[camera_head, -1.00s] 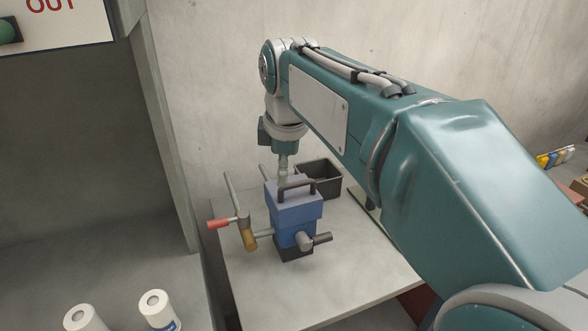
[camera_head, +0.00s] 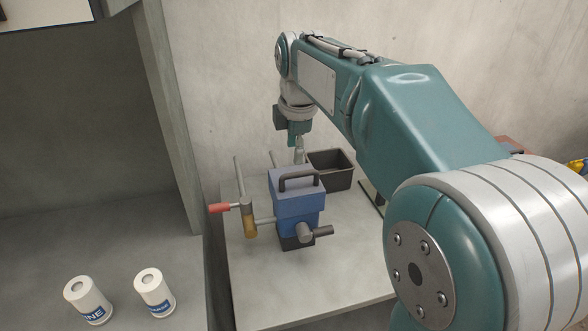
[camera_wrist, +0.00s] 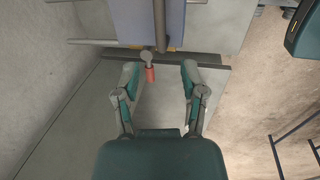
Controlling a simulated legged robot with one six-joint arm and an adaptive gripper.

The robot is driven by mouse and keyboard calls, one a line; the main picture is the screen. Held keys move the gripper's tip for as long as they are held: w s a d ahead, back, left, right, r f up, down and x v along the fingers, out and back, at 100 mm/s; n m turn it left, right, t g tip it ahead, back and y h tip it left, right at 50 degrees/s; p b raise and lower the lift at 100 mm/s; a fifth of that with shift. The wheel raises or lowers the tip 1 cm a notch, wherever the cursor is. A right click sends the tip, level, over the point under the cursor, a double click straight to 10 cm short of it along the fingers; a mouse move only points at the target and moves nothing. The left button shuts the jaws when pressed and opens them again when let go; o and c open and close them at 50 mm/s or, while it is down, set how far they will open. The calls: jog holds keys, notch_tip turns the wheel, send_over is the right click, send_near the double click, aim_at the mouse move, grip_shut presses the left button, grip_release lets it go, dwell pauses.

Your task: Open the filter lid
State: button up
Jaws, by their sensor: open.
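The filter (camera_head: 297,212) is a blue box on the work table, with a dark handle (camera_head: 300,174) on its lid. The lid looks closed. A grey pipe with a yellow-brown fitting and a red-gripped lever (camera_head: 219,208) is on its left side, and a short dark handle is at its right. My gripper (camera_head: 299,150) points down behind the lid handle, apart from it; its lower end is partly hidden. In the wrist view, my gripper (camera_wrist: 160,68) is open and empty. A blue-grey body (camera_wrist: 150,18), likely the filter, is at the top, with a red grip (camera_wrist: 150,75) between the fingers' lines of sight.
A dark open bin (camera_head: 331,172) stands behind and right of the filter. The table (camera_head: 262,285) is bare in front. Two white containers (camera_head: 88,300) (camera_head: 154,293) stand at lower left. A concrete wall is behind.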

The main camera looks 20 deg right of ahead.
aim_at(296, 173)
jog(key=f, duration=0.2)
jog(key=d+f, duration=0.1)
jog(key=w+f, duration=0.1)
jog(key=f, duration=0.1)
jog(key=shift+d+f, duration=0.35)
jog(key=shift+d, duration=0.05)
jog(key=shift+w+a+f, duration=0.1)
jog(key=shift+f, duration=0.2)
jog(key=shift+a+f, duration=0.2)
jog(key=shift+a, duration=0.3)
jog(key=shift+d, duration=0.25)
grip_shut()
